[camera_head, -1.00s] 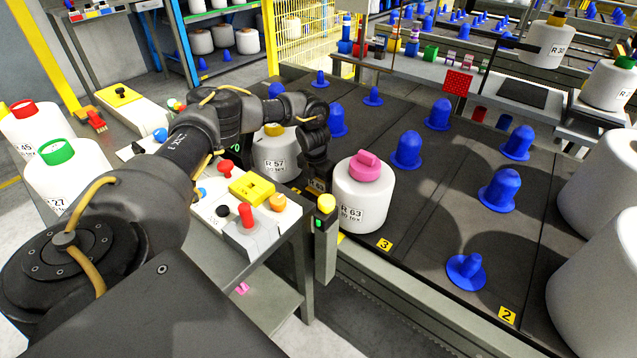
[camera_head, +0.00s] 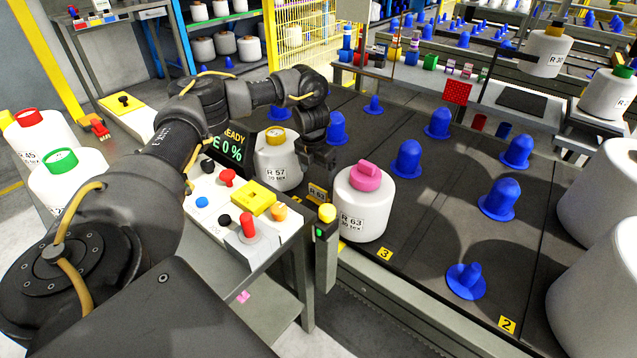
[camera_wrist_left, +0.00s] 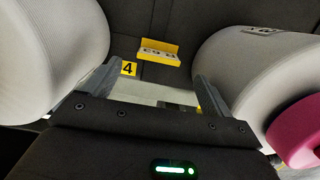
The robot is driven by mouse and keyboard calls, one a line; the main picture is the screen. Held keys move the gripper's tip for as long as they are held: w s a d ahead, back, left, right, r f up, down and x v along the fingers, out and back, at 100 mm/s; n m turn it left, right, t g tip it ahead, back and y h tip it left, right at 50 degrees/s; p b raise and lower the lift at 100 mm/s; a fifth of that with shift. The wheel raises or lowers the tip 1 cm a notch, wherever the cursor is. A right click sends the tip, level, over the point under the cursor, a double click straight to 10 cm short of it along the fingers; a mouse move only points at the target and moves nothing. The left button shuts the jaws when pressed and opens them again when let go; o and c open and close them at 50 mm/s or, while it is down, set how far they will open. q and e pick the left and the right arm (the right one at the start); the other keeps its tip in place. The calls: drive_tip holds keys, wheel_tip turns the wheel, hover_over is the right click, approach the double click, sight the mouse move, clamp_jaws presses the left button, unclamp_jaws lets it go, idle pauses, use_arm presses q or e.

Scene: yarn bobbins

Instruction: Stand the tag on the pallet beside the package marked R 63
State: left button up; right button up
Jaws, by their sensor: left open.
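The tag (camera_head: 318,193) is a small yellow piece with a white label, standing on the dark pallet (camera_head: 420,240) between two white packages. In the left wrist view the tag (camera_wrist_left: 158,52) is upright, its lettering upside down. The package marked R 63 (camera_head: 363,215), with a pink top, is just right of the tag. The package marked R 57 (camera_head: 277,165), with a yellow top, is to its left. My left gripper (camera_head: 318,168) hangs above the tag, and in the wrist view its fingers (camera_wrist_left: 157,84) are apart and empty, clear of the tag. My right gripper is out of view.
Several blue pegs (camera_head: 407,160) stand on the pallet. A control panel (camera_head: 230,205) with buttons and a post with a yellow cap (camera_head: 327,214) are at the near edge. Large white packages (camera_head: 600,280) stand at the right. A yellow 4 plate (camera_wrist_left: 129,68) lies near the fingers.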

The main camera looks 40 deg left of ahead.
use_arm(q)
drive_tip(key=r, duration=0.3)
drive_tip(key=shift+s+r, duration=0.15)
drive_tip(key=shift+s, duration=0.1)
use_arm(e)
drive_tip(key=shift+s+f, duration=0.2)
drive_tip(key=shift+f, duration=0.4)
